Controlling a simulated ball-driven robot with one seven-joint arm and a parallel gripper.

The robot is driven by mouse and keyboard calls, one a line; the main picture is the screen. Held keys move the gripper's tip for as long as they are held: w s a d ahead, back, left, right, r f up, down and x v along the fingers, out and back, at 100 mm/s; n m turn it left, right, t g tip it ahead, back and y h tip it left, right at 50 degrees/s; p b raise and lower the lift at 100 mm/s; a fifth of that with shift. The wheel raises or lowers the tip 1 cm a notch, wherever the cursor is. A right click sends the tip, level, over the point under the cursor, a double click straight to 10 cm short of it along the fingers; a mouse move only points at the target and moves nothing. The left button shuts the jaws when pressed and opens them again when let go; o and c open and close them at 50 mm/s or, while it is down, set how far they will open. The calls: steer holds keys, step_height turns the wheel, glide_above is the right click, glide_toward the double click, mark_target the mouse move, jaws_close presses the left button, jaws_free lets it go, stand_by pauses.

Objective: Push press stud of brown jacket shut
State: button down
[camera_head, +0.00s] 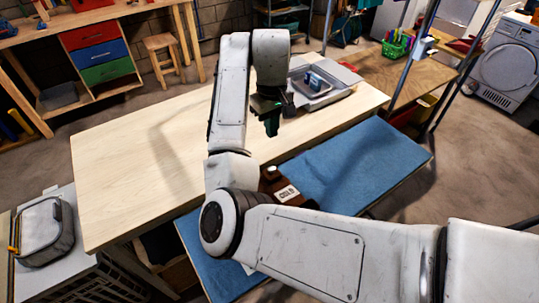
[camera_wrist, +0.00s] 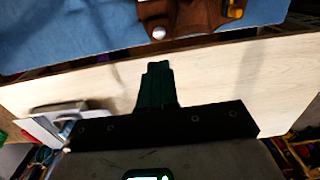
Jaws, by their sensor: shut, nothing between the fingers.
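The brown jacket (camera_head: 268,185) lies on the blue cloth (camera_head: 345,170), mostly hidden behind my arm in the head view. In the wrist view the brown jacket (camera_wrist: 195,18) shows at the top edge, cut off by the frame. A pale round spot, which looks like the press stud (camera_wrist: 158,33), is at its lower edge; a pale spot also shows on the brown piece in the head view. My gripper (camera_head: 271,128) hangs fingers down above the pale wooden table, beyond the jacket. In the wrist view my gripper (camera_wrist: 158,66) has its fingers together and empty, apart from the jacket.
A grey tray (camera_head: 345,76) with a blue object stands at the table's back right. The wooden tabletop (camera_head: 130,165) is clear on the left. A pole rack (camera_head: 408,60) rises at right. A white label (camera_head: 287,193) lies by the jacket.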

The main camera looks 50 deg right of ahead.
steer(key=b, duration=0.4)
glide_above(272, 169)
step_height(272, 169, down, 10)
steer(key=shift+d+f, duration=0.1)
steer(key=shift+f, duration=0.15)
step_height(272, 169, down, 2)
steer(key=shift+w+f+p, duration=0.1)
steer(key=shift+f+p, duration=0.15)
steer(key=shift+p, duration=0.05)
steer(key=shift+f, duration=0.45)
steer(key=shift+f, duration=1.15)
steer(key=shift+r, duration=0.1)
step_height(272, 169, up, 14)
steer(key=p, duration=0.6)
steer(key=shift+r, duration=0.2)
